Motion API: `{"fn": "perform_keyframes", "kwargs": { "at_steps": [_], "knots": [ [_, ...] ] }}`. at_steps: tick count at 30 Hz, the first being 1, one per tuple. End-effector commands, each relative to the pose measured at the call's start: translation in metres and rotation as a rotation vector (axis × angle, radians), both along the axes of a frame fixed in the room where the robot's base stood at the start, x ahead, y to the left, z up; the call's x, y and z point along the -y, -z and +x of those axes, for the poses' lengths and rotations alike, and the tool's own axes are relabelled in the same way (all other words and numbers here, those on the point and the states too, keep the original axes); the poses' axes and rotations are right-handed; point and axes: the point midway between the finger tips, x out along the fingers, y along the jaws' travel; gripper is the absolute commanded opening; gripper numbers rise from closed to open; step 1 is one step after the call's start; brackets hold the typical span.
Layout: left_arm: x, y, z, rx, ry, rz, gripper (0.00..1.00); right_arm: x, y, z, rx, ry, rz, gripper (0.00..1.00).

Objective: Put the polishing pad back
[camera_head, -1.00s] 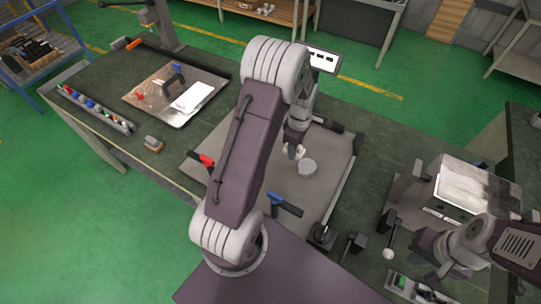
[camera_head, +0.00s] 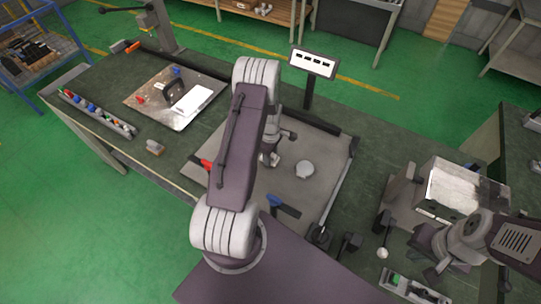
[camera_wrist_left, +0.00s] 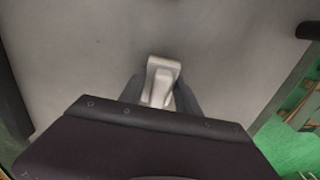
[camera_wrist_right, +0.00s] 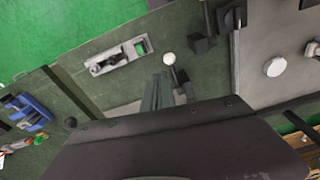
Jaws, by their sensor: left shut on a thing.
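My left gripper (camera_wrist_left: 160,98) is shut on a pale grey, block-like piece (camera_wrist_left: 163,66); I cannot tell if it is the polishing pad. In the head view this gripper (camera_head: 267,159) is over the large grey plate (camera_head: 234,158), left of a round pale disc (camera_head: 305,169). The gap below the held piece is unclear. A small grey and tan block (camera_head: 155,146), possibly a pad or brush, lies near the table's front edge at left. My right gripper (camera_wrist_right: 158,92) looks shut and empty, near a white ball-tipped lever (camera_wrist_right: 168,58).
A tray (camera_head: 141,99) with a white sheet and black handle lies at the back left, beside a tool strip (camera_head: 99,112). A display on a post (camera_head: 313,63) stands behind the plate. A metal box (camera_head: 455,188) stands at right. Clamps with red and blue handles (camera_head: 284,205) edge the plate.

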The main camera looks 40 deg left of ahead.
Motion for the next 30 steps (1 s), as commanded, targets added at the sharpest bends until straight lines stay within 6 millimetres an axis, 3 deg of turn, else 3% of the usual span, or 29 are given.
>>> {"fn": "perform_keyframes", "kwargs": {
  "at_steps": [8,9,10,11,23,30],
  "knots": [
    [0.0,0.009,0.0,-0.001,0.0,0.0,0.0,0.0,0.008,0.0,0.0,0.0,0.0,0.0],
    [0.0,0.007,0.0,0.0,0.0,0.0,0.5,0.0,0.006,0.0,0.0,0.0,0.0,0.0],
    [0.0,0.007,0.0,0.0,0.0,0.0,0.59,0.0,0.006,0.0,0.0,0.0,0.0,0.0],
    [0.0,0.007,0.0,-0.001,0.0,0.0,0.61,0.0,0.006,0.0,0.0,0.0,0.0,0.0],
    [0.0,-0.002,0.001,0.002,0.0,0.001,0.61,0.0,0.005,0.0,0.0,0.0,0.0,0.0],
    [-0.002,-0.046,0.001,0.004,-0.001,0.002,0.61,0.0,0.026,0.0,0.0,0.0,0.0,0.0]
  ]
}}
